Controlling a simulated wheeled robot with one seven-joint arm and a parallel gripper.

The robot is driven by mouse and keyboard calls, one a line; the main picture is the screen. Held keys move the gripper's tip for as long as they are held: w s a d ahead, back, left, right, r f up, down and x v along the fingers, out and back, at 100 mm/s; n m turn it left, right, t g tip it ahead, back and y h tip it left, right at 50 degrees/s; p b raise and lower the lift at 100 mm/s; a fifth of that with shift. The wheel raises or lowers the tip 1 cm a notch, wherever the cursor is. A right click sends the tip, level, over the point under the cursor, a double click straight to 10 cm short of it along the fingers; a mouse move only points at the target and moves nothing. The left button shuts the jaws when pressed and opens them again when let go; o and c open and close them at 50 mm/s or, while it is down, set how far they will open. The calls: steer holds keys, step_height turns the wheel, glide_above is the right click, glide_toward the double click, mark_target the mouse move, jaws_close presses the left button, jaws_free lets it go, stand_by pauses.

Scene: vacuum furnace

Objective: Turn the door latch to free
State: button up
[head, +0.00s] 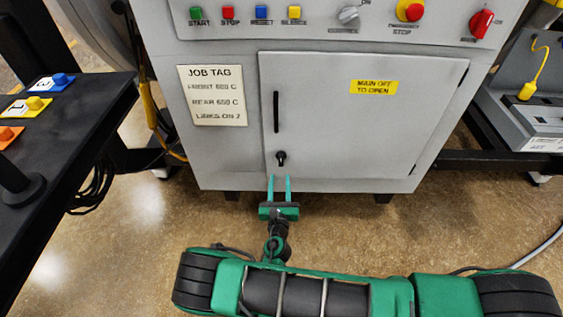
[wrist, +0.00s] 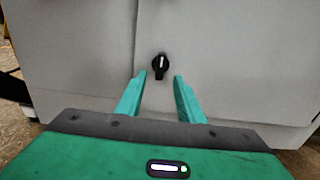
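The door latch (head: 281,158) is a small black knob with a light pointer line, low on the left edge of the grey cabinet door (head: 350,125). It also shows in the wrist view (wrist: 160,65), its pointer close to upright. My gripper (head: 280,178) is green, with two fingers apart and nothing between them. It is just below the latch in the head view. In the wrist view the fingertips (wrist: 160,76) lie to either side of and slightly below the latch. I cannot tell the exact gap to it. The door looks closed.
A black vertical handle (head: 276,112) is above the latch. A yellow label (head: 374,87) on the door reads "MAIN OFF TO OPEN". A job tag (head: 212,95) is to the left. Buttons and knobs line the panel above. A black table (head: 75,125) stands at the left.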

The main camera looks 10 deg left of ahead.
mark_target(281, 161)
steer(key=w, duration=1)
steer(key=shift+w+a, duration=0.2)
steer(key=shift+a, duration=0.15)
steer(key=shift+c, duration=0.3)
jaws_close()
